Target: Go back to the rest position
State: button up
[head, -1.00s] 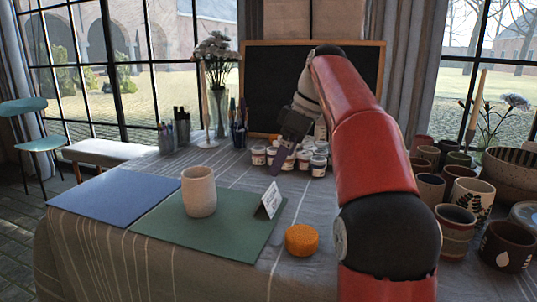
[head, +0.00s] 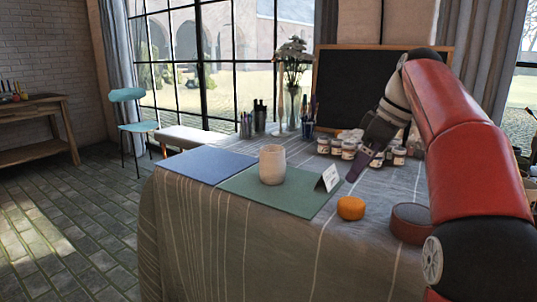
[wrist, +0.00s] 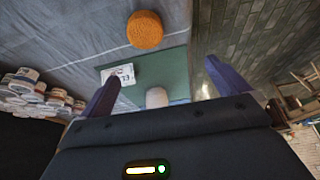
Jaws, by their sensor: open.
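My gripper (head: 366,166) hangs over the table, in front of the small paint jars in the head view. In the wrist view its two purple fingers (wrist: 165,84) are spread apart with nothing between them in their grip. A cream cup (head: 272,165) stands upright on the green mat (head: 296,200); the wrist view also shows the cup (wrist: 157,97) beyond the fingers. A small white card (head: 327,178) stands on the mat's right side. An orange round thing (head: 351,208) lies on the tablecloth, right of the mat.
A blue mat (head: 206,165) lies left of the green one. Several paint jars (head: 348,149), brush holders (head: 247,125) and a flower vase (head: 292,105) stand towards the back, before a blackboard (head: 350,85). A reddish-brown round thing (head: 410,222) sits beside my arm.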

jog(key=s+a+f+m+t+h, duration=0.1)
jog(key=s+f+m, duration=0.4)
jog(key=s+f, duration=0.5)
jog(key=s+a+f+m+t+h, duration=0.2)
jog(key=s+a+f+m, duration=0.2)
jog(key=s+f, duration=0.7)
jog(key=s+m, duration=0.2)
jog(key=s, duration=0.3)
jog(key=shift+f+h, duration=0.3)
